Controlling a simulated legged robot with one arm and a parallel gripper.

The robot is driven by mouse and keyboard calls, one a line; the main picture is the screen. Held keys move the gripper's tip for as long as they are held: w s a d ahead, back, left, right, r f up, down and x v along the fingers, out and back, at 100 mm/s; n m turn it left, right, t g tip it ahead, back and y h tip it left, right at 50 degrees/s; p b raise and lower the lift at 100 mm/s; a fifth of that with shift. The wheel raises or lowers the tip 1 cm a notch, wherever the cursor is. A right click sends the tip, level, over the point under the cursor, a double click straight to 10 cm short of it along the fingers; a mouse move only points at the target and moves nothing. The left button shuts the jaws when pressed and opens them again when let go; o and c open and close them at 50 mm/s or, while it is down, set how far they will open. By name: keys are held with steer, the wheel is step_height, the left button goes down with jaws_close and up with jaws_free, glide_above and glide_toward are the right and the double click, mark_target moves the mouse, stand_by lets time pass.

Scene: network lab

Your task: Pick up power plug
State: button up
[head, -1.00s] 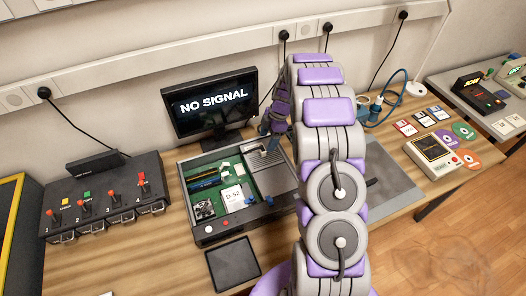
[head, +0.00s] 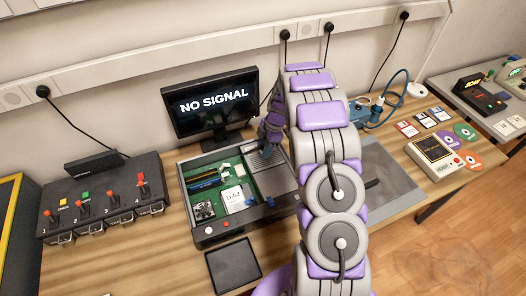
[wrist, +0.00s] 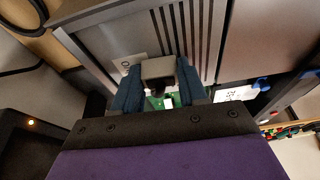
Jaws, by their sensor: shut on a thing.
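The power plug (wrist: 158,69) is a small light grey block in the wrist view, at the grey slotted cover in the open computer case (head: 205,236). My gripper (wrist: 158,78) has one blue finger on each side of the plug and is shut on it. In the head view my gripper (head: 266,150) reaches down into the back right part of the case and hides the plug there. A dark gap and a bit of green board show just below the plug in the wrist view. Whether the plug is seated or lifted, I cannot tell.
A monitor (head: 214,101) reading "NO SIGNAL" stands behind the case. A black switch box (head: 103,205) is at left. A black tray (head: 233,264) lies in front. At right are disks and a boxy device (head: 435,158). My arm hides the middle of the table.

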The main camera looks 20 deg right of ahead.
steer(key=c, duration=0.3)
steer(key=shift+r, duration=0.15)
